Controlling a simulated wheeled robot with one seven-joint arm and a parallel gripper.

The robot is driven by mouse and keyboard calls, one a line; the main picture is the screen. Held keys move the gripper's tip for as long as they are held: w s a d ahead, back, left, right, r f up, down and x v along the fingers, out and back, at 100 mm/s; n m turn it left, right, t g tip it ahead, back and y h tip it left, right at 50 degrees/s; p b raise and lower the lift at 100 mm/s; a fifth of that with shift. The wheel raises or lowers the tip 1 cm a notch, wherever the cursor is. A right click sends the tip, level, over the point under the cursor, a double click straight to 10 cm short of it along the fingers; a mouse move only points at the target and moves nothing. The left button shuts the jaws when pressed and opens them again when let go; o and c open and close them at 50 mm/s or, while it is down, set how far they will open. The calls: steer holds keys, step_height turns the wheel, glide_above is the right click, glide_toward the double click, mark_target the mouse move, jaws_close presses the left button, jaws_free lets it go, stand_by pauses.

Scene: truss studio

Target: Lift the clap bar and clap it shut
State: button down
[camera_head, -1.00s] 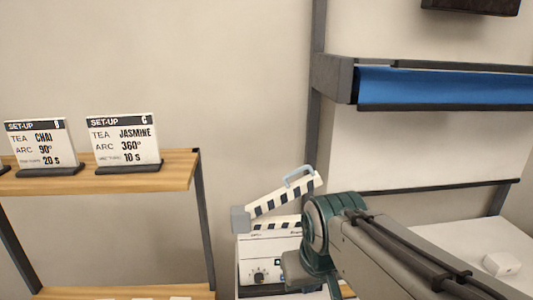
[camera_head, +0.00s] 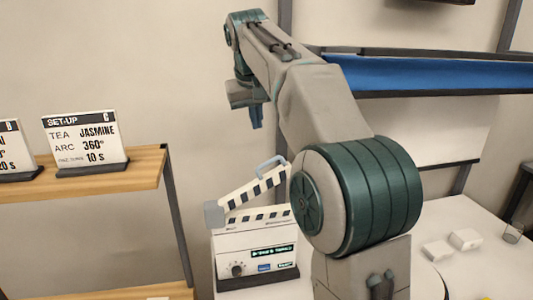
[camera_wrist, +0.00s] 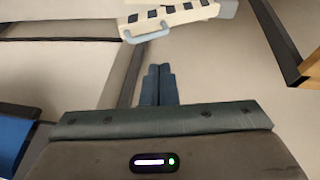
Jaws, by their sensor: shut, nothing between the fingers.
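The clapper slate (camera_head: 232,252) is a white box with a knob, a lit display and buttons, standing upright on a dark base. Its striped clap bar (camera_head: 252,190) is tilted up from a grey hinge block at the left, with a gap above the striped lower edge. A light blue handle (camera_head: 269,165) sits on top of the bar. My gripper (camera_head: 257,126) is above the slate, shut and empty, apart from the bar. In the wrist view, the shut fingers (camera_wrist: 158,70) are below the blue handle (camera_wrist: 146,33); the bar (camera_wrist: 180,16) is at the top edge.
A wooden shelf (camera_head: 145,170) with tea cards (camera_head: 85,141) stands at the left. A rack with a blue shelf (camera_head: 430,75) is behind my arm at the right. White blocks (camera_head: 466,239) and a glass (camera_head: 512,232) are on the white table (camera_head: 490,270). My arm hides the slate's right side.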

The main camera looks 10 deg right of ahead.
steer(key=x, duration=0.4)
steer(key=d+x, duration=0.1)
steer(key=x, duration=0.7)
steer(key=shift+w+d, duration=0.2)
steer(key=shift+w, duration=0.3)
steer(key=shift+w+d+f, duration=0.15)
steer(key=shift+d+f, duration=0.05)
steer(key=shift+f, duration=0.3)
